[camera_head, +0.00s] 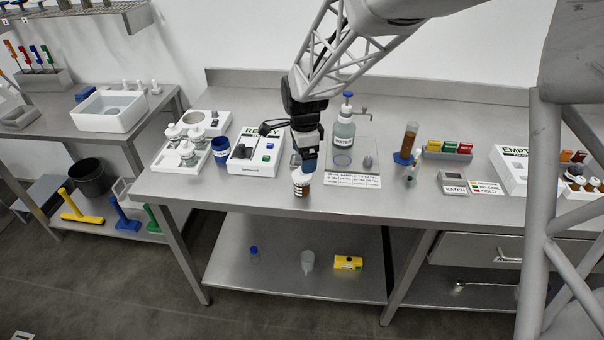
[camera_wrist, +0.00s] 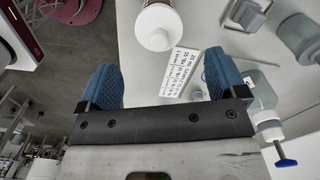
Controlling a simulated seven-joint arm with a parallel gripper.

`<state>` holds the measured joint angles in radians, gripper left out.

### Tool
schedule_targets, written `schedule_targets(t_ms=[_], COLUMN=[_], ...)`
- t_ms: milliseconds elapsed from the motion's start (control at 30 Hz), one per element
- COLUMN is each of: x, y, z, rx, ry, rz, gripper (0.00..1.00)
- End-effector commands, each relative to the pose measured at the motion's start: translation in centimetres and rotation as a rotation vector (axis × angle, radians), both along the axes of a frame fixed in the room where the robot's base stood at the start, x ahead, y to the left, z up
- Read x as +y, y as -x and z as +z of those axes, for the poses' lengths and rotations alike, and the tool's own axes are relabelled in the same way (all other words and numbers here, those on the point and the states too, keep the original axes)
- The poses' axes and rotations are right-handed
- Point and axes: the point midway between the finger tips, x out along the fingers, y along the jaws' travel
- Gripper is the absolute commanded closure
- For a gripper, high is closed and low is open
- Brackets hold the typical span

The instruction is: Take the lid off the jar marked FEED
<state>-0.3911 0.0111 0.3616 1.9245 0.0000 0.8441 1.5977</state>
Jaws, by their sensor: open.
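A small brown jar with a white lid (camera_head: 301,177) stands near the front edge of the steel bench. Its lettering is too small to read, so I cannot tell whether it says FEED. In the wrist view the jar's white lid (camera_wrist: 157,28) shows at the top, ahead of the gap between my blue fingers. My gripper (camera_head: 309,164) points down just above and behind the jar, partly covering it in the head view. In the wrist view my gripper (camera_wrist: 162,78) is open, with nothing between the fingers.
Left of the jar are the READY box (camera_head: 256,158), a blue cup (camera_head: 220,151) and a tray of white-lidded jars (camera_head: 186,150). Behind right are the WATER bottle (camera_head: 344,128) and a printed card (camera_head: 352,181). Tube stands, a BATCH display (camera_head: 453,184) and another box (camera_head: 510,170) stand farther right.

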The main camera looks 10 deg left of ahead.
Motion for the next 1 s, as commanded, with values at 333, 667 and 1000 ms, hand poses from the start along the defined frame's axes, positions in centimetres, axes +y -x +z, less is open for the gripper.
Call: schedule_targets(t_ms=[333, 667, 1000], x=[0.0, 0.1, 0.1], y=[0.0, 0.1, 0.1], z=[-0.2, -2.7, -5.4], rx=[0.000, 0.003, 0.001], ry=[0.000, 0.001, 0.000], rz=[0.000, 0.000, 0.000], gripper=[0.10, 0.10, 0.10])
